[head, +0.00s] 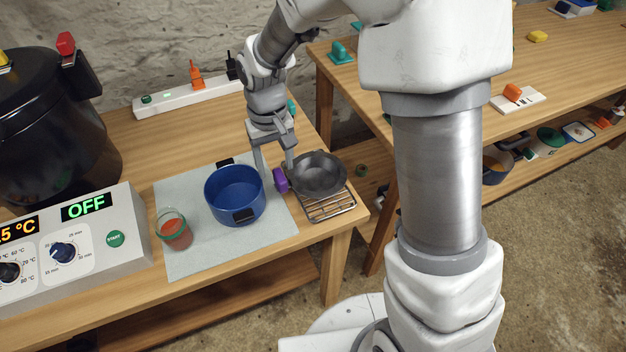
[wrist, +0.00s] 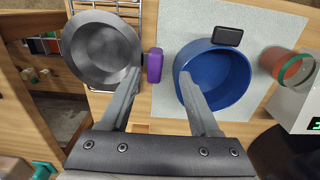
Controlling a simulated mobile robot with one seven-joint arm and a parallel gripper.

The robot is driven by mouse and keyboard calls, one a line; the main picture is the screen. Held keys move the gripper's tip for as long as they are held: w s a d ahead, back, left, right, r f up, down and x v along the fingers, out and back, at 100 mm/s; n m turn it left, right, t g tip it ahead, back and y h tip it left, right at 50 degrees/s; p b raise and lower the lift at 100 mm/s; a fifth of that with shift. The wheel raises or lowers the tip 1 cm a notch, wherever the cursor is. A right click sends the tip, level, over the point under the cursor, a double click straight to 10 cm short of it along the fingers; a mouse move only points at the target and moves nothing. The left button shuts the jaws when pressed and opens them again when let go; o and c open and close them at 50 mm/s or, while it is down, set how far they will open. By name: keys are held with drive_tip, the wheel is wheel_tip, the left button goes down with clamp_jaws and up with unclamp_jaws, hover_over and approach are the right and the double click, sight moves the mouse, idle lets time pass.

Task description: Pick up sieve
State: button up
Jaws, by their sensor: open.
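The sieve is a dark grey round bowl (head: 318,175) with a short purple handle (head: 281,180). Its bowl rests on a wire rack near the right end of the table, and the handle points left toward a blue pot. In the wrist view the sieve (wrist: 103,50) is at upper left. My gripper (head: 276,170) is open and points down over the handle. In the wrist view the purple handle shows between the fingertips (wrist: 160,74), nearer the left finger. I cannot tell whether the fingertips are level with the handle. Nothing is held.
The blue pot (head: 235,195) with black grips stands close left of the handle, on a pale mat (head: 190,262). A jar with red contents (head: 174,232) is farther left. The wire rack (head: 330,207) sits near the table's right edge. A control box (head: 90,240) and black canner (head: 50,130) fill the left.

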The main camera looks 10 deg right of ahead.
sight(279, 175)
drive_tip(key=f, duration=0.4)
drive_tip(key=shift+w+d+f, duration=0.1)
drive_tip(key=shift+w+d, duration=0.25)
drive_tip(key=shift+f+b, duration=0.3)
drive_tip(key=shift+f, duration=0.3)
clamp_jaws()
idle(0.6)
